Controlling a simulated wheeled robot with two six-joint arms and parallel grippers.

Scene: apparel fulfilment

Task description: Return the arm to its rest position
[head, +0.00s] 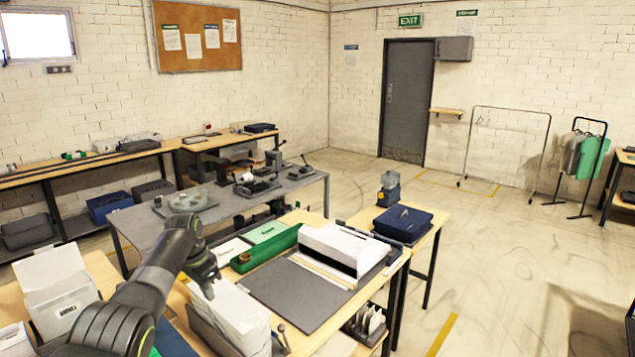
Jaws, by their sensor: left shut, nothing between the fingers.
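My left arm comes in from the lower left, dark grey, bent at a joint above the wooden table. My left gripper (207,286) points down, shut and empty. It is over or just in front of a stack of white upright sheets or envelopes (232,318) in a grey holder. I cannot tell whether the fingertips touch the stack. My right gripper is not in view.
Right of the gripper lie a grey mat (298,296), a green tray (266,250) and a white box-like device (345,249). A blue case (402,223) sits farther right. An open white box (55,290) stands at left. A grey table (225,206) stands behind.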

